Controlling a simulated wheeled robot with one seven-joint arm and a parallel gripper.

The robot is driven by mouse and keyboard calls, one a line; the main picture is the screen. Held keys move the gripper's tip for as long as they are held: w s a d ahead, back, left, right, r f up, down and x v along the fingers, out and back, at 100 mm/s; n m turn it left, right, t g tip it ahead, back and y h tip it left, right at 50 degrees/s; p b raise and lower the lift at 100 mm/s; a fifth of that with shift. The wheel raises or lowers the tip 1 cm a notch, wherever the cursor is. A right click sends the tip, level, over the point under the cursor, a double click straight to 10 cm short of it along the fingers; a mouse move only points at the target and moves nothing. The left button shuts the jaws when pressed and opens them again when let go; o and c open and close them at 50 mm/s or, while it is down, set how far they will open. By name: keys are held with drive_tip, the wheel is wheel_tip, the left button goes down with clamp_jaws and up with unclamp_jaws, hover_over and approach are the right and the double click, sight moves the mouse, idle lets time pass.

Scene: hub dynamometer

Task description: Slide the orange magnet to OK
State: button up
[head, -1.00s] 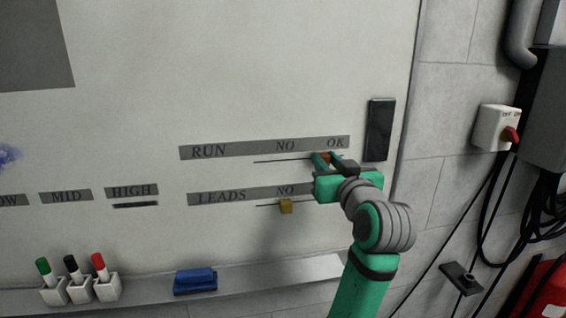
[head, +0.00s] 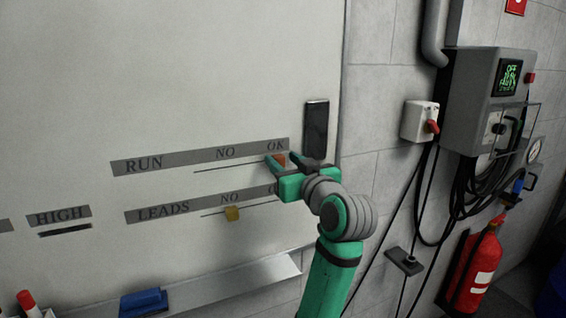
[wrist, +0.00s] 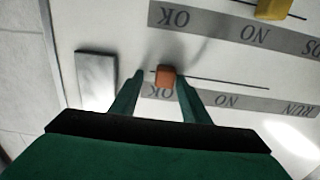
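The orange magnet (head: 279,160) is on the RUN row's line, just below the OK label (head: 277,146) in the head view. In the wrist view, which shows the board upside down, the orange magnet (wrist: 166,76) is near the left end of the line, by the partly hidden OK. My gripper (head: 279,164) is at the board around it. In the wrist view my gripper (wrist: 159,76) has its fingers apart on either side of the magnet. The right finger looks close to or touching it; a gap shows at the left finger.
A yellow magnet (head: 232,214) sits by NO on the LEADS row below. A dark block (head: 316,130) is on the board right of OK. A tray ledge (head: 230,284) with a blue eraser (head: 144,302) runs below. A red-handled switch (head: 420,122) is on the wall.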

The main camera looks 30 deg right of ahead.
drive_tip(key=s, duration=1)
drive_tip(key=shift+s+a, duration=0.3)
drive_tip(key=shift+s, duration=0.1)
